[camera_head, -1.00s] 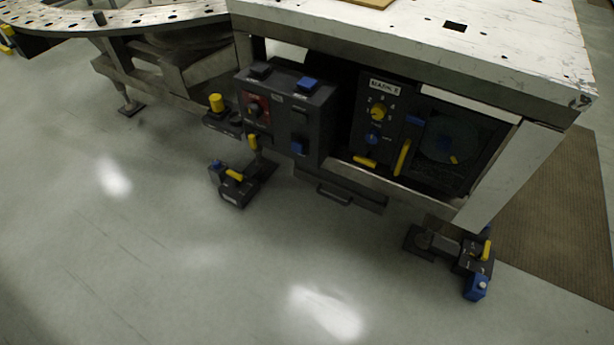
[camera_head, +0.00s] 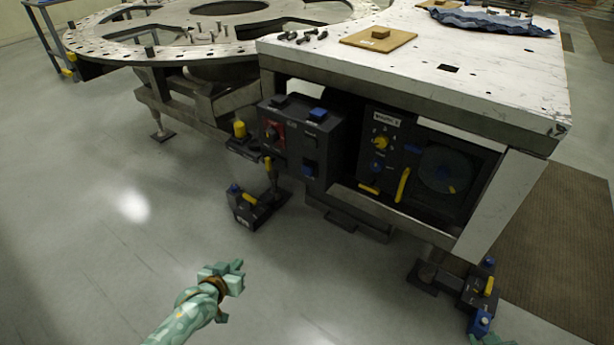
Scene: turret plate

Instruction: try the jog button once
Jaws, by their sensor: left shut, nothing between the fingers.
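A dark control box (camera_head: 300,140) hangs under the near edge of the white table. It has a red panel with a dark knob (camera_head: 272,133), a blue piece on top (camera_head: 318,114) and a blue piece low on its front (camera_head: 310,170). The labels are too small to read, so I cannot tell which control is the jog button. My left gripper (camera_head: 236,272) is shut and empty, over the floor in front of the box and apart from it. A teal bit of my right gripper (camera_head: 490,341) shows at the bottom edge; its fingers are mostly cut off.
A panel with a yellow dial (camera_head: 381,142) and a round disc (camera_head: 444,169) sits right of the box. Pedal-like units stand low at left (camera_head: 245,209) and right (camera_head: 480,290). The white table (camera_head: 480,75) and round turret plate (camera_head: 110,47) overhang. The front floor is clear.

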